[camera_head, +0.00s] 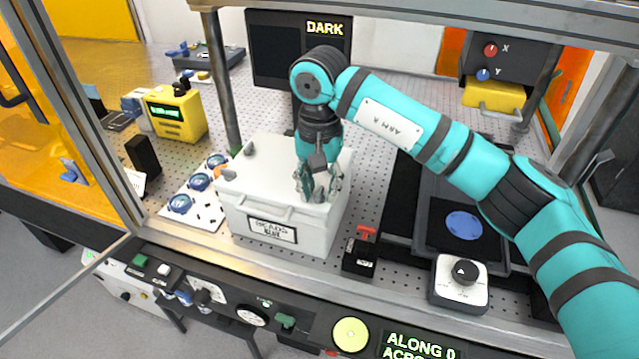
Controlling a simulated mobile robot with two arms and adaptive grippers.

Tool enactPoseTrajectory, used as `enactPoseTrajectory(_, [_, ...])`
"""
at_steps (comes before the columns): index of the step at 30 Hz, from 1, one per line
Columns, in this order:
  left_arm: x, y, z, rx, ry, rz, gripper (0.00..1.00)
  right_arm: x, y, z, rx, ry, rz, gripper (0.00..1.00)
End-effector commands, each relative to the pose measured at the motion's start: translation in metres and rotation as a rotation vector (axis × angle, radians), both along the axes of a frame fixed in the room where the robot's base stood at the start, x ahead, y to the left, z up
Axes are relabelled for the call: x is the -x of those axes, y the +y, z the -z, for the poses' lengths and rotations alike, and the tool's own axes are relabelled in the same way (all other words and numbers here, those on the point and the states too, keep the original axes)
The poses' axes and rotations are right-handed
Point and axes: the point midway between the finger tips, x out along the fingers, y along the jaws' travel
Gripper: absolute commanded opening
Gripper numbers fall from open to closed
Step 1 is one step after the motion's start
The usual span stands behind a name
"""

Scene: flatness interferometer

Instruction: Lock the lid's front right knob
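A white box with a lid (275,180) stands on the perforated table, with a front handle and a label that seems to read "HEADS BLUE". Two grey lid knobs show: the back left knob (249,149) and the front left knob (229,174). My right gripper (319,193) points down at the lid's front right corner, its fingers at lid height. The front right knob is hidden by or between the fingers, and I cannot tell whether they touch it or are closed on it. The back right knob is hidden behind my arm. My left gripper is not in view.
A metal post (222,80) stands behind the box. Blue-rimmed round pieces (199,182) lie on a white sheet to its left. A red-topped black block (361,250) and a dial box (461,283) stand to its right. A yellow device (177,112) sits back left.

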Motion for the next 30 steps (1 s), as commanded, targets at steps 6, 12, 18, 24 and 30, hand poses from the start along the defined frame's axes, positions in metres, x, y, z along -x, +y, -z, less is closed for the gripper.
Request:
enactPoseTrajectory(6, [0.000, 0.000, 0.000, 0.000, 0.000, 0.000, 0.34, 0.000, 0.000, 0.000, 0.000, 0.000, 0.000, 0.20])
enactPoseTrajectory(12, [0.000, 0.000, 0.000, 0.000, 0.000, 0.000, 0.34, 0.000, 0.000, 0.000, 0.000, 0.000, 0.000, 0.00])
enactPoseTrajectory(18, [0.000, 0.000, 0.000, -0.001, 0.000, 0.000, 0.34, 0.000, 0.000, 0.000, 0.000, 0.000, 0.000, 0.00])
enactPoseTrajectory(24, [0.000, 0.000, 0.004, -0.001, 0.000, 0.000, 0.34, 0.000, 0.000, 0.000, 0.000, -0.001, 0.027, 0.00])
enactPoseTrajectory(30, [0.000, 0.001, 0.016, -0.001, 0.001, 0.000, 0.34, 0.000, 0.000, 0.002, 0.001, -0.002, 0.120, 0.00])
